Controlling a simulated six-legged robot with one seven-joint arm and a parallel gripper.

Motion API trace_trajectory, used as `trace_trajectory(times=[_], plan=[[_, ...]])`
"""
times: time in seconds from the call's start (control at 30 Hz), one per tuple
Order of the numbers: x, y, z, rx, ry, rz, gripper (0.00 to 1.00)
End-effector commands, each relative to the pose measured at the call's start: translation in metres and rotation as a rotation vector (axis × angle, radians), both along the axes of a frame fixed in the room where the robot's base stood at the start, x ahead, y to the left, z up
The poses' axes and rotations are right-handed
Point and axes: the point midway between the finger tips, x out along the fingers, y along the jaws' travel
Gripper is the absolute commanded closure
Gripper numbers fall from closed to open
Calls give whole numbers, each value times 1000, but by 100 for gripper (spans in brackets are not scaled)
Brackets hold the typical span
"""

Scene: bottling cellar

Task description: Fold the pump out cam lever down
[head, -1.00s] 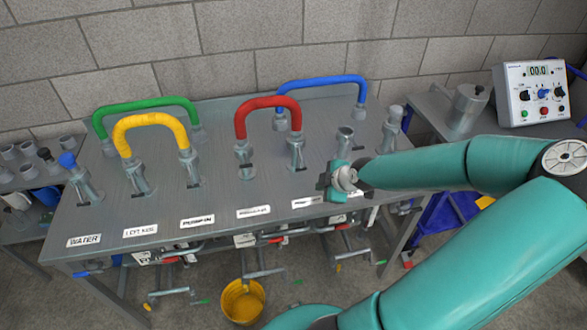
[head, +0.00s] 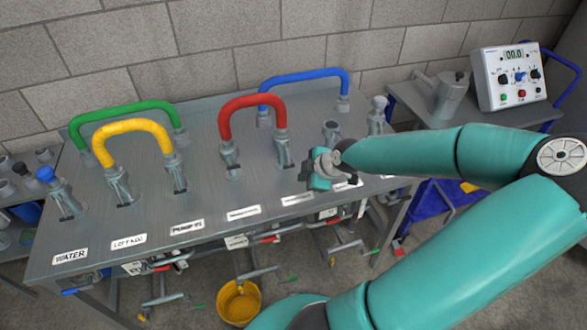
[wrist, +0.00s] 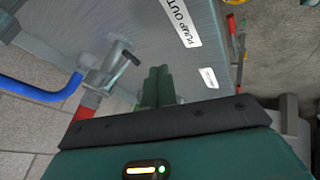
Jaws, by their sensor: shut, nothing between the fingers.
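The pump out coupling (head: 283,150) stands upright on the bench and carries the right end of the red hose (head: 252,101). In the wrist view, the PUMP OUT label (wrist: 181,20) lies beside this coupling (wrist: 100,70). A short dark cam lever (wrist: 130,57) sticks out from the coupling's side; its exact angle is hard to tell. My gripper (head: 312,172) is just right of the coupling, low over the bench. Its green fingers (wrist: 157,72) are together and empty, apart from the lever in the wrist view.
Yellow (head: 134,125), green (head: 125,106) and blue (head: 302,75) hoses arch over the bench (head: 215,190). A yellow bucket (head: 239,300) and valves are below. The label strip is mostly clear.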

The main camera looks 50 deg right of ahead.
Motion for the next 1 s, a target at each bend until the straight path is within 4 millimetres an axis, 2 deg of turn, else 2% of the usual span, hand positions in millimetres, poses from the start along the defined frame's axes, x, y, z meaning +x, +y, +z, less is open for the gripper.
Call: trace_trajectory(times=[0.4,0.5,0.7,1.0], plan=[[34,3,-37,-1,1,6,100],[48,-10,-36,-2,-3,2,100],[63,-22,-35,-2,-1,2,100],[64,-23,-35,-1,0,2,100]])
